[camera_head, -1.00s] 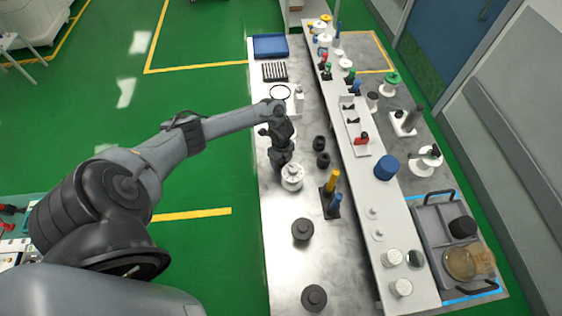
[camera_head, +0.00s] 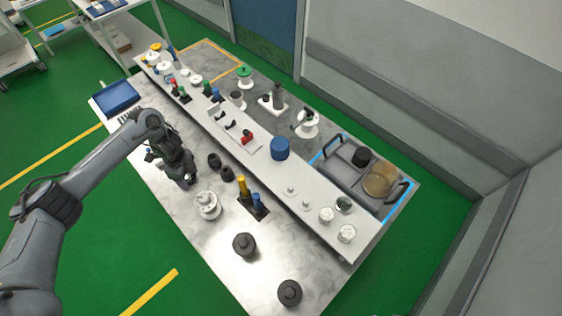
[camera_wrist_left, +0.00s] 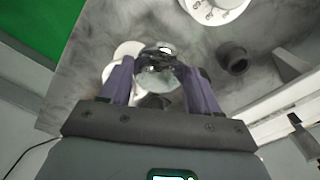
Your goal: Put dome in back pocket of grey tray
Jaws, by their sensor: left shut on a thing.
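My left gripper (camera_head: 187,180) is over the near bench, beside a white knobbed fixture. In the left wrist view its fingers (camera_wrist_left: 157,64) are closed on a small translucent dome (camera_wrist_left: 158,82) with a shiny top. The dome cannot be made out in the head view. The grey tray (camera_head: 339,167) lies at the right end of the far bench, inside blue tape. It has raised handles and holds a black round piece (camera_head: 361,156) and an amber disc-like piece (camera_head: 380,179). Part of its floor looks bare. My right gripper is out of view.
A raised white shelf (camera_head: 268,165) runs between my left gripper and the tray. It carries a blue cylinder (camera_head: 280,149), small white knobs and clear jars (camera_head: 346,233). Yellow and blue handled tools (camera_head: 250,197) and black knobbed discs (camera_head: 245,244) stand on the near bench.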

